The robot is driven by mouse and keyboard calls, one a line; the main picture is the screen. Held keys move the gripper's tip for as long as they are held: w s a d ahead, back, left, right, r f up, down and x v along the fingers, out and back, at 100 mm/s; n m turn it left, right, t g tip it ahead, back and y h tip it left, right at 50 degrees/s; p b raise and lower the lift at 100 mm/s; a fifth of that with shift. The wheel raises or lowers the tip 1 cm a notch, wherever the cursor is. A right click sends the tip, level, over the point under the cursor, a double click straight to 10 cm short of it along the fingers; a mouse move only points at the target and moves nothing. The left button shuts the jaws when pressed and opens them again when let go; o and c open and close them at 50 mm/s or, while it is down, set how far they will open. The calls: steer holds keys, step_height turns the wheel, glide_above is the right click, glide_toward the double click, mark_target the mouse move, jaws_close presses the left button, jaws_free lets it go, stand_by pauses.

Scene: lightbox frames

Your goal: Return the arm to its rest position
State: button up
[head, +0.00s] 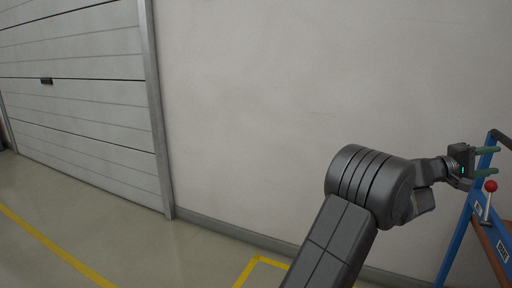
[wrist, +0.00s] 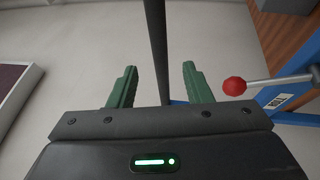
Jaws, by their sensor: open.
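My gripper (head: 486,161) is at the right edge of the head view, at the end of my arm, which reaches up and to the right. In the wrist view my gripper (wrist: 160,82) shows two green fingers spread apart with nothing between them. A dark post stands beyond the gap between the fingers in that view. In the head view the gripper is close to the blue frame (head: 459,232); whether it touches cannot be told.
A lever with a red ball knob (head: 490,186) is just below my gripper; the knob (wrist: 234,86) is right of the right finger in the wrist view. A plain wall (head: 270,110) and a shutter door (head: 75,100) stand behind. The floor (head: 130,240) at left is clear.

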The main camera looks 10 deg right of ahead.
steer(key=x, duration=1.1)
steer(key=shift+p, duration=0.35)
steer(key=shift+a, duration=0.15)
